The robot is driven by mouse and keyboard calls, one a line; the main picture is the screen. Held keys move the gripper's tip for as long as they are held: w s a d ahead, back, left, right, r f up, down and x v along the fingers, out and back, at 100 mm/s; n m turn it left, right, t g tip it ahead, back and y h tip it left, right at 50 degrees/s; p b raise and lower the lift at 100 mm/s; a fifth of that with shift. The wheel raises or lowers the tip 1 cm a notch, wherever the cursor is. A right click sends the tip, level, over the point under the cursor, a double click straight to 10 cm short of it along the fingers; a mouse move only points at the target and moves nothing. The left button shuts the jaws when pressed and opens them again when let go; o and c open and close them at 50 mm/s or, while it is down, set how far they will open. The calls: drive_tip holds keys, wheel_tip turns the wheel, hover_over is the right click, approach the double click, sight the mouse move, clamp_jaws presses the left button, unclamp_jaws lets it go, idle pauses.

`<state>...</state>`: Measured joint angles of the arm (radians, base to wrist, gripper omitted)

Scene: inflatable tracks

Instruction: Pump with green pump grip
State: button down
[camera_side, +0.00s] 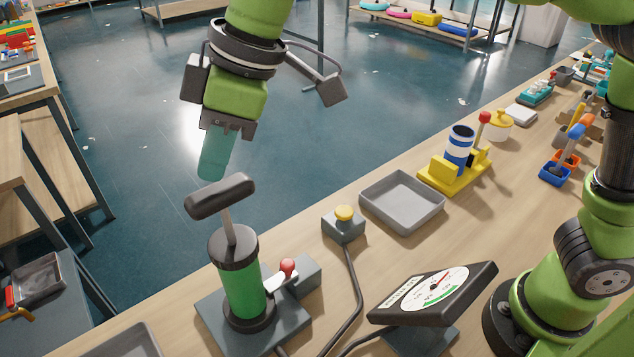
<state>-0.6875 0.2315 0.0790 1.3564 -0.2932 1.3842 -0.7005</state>
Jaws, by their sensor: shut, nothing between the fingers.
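The pump (241,283) has a green cylinder with black end caps and stands upright on a dark base plate near the bench edge. Its black T-shaped grip (220,196) sits on a grey rod, raised above the cylinder. My gripper (214,165) is shut and empty, pointing down just above the grip; a small gap seems to separate them, though the exact distance is hard to tell. A red-knobbed lever (287,267) sits beside the cylinder. A dial gauge (434,292) with a red needle and a green band stands to the right.
A yellow button on a grey box (343,225) stands right of the pump, with a cable running forward. Beyond it are an empty grey tray (402,203) and a yellow stand with a blue-white striped cylinder (459,150). Another tray (122,343) lies front left.

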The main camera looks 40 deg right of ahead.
sight(232, 185)
drive_tip(key=shift+f, duration=3.6)
drive_tip(key=shift+r, duration=3.65)
